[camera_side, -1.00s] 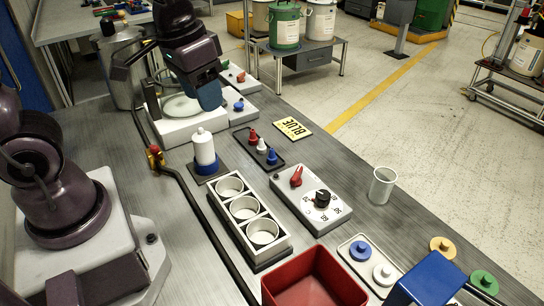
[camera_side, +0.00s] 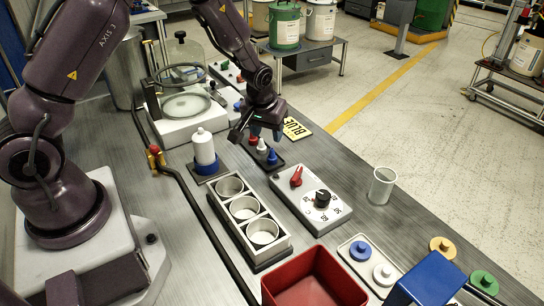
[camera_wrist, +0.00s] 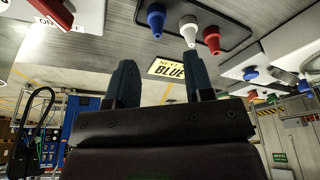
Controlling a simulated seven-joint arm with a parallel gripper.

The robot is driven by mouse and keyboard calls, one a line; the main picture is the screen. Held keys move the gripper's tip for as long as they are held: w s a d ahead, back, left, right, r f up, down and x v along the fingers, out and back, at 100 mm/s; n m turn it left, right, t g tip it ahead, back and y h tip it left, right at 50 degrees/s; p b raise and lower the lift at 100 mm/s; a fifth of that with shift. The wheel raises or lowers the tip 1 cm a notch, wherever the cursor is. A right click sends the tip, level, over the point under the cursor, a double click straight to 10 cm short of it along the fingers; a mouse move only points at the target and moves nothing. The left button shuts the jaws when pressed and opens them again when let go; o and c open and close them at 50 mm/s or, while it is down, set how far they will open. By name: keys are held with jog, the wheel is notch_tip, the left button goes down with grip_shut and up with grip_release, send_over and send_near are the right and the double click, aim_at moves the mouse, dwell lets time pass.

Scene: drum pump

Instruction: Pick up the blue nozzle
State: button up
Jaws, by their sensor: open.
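The blue nozzle (camera_side: 272,158) stands upright at the near end of a dark tray, in a row with a white nozzle (camera_side: 261,146) and a red nozzle (camera_side: 252,139). In the wrist view the blue nozzle (camera_wrist: 156,18) is at the top, left of the white nozzle (camera_wrist: 188,30) and the red nozzle (camera_wrist: 211,40). My gripper (camera_side: 262,133) is over the far end of the row in the side view, partly covering the tray. Its fingers are apart and nothing is between them in the wrist view (camera_wrist: 158,65). It is not touching the blue nozzle.
The yellow BLUE card (camera_side: 295,128) lies beside the tray. A white bottle with a blue base (camera_side: 205,150), a three-cup rack (camera_side: 244,208) and a dial box (camera_side: 313,199) stand nearby. A red bin (camera_side: 314,280) is at the front. A white cup (camera_side: 382,186) stands at the right.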

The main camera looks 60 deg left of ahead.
aim_at(272, 149)
jog(key=x, duration=0.8)
jog(key=shift+d, duration=0.15)
jog(key=c, duration=0.8)
